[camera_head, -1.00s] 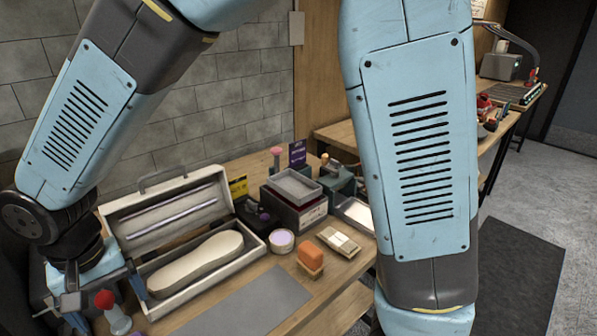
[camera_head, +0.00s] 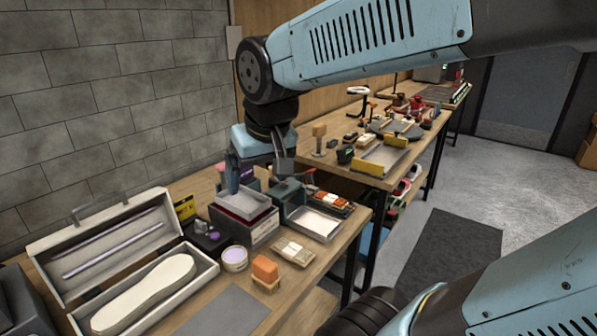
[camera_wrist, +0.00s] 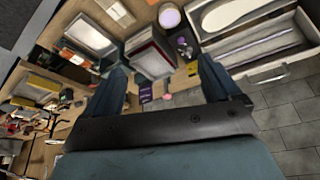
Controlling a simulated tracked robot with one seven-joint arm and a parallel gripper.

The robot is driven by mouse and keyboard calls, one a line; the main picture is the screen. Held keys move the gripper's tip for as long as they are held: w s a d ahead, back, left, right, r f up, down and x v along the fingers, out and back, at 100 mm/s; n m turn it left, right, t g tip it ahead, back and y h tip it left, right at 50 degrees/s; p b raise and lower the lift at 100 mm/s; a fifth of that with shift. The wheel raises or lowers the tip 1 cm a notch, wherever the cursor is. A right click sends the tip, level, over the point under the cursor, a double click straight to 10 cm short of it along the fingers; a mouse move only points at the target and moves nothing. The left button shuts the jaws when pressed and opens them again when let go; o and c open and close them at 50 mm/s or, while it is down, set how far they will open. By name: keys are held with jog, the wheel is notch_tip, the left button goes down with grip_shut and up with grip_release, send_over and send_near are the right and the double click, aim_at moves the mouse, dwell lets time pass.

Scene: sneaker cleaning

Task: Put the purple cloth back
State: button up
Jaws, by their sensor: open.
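No purple cloth can be made out in either view. A purple card (camera_wrist: 145,93) with pale lettering shows between my fingers in the wrist view, by the back of the table. A small purple piece (camera_head: 214,236) sits on a black holder (camera_head: 203,243), left of the grey tray. My gripper (camera_head: 260,178) hangs over the back of the table, fingers down, near the far side of the grey tray (camera_head: 243,213) on its dark red box. In the wrist view my gripper (camera_wrist: 163,72) is open with nothing between its fingertips.
An open white case (camera_head: 75,275) with a shoe-shaped insole (camera_head: 145,295) stands left. A round tub (camera_head: 234,258), an orange brush (camera_head: 265,272) and folded beige cloths (camera_head: 293,251) lie in front. A brick wall rises behind.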

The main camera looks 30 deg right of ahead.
jog(key=s+d+t, duration=0.1)
jog(key=s+d, duration=0.3)
jog(key=d, duration=0.2)
jog(key=shift+r+m, duration=0.4)
jog(key=shift+r, duration=0.05)
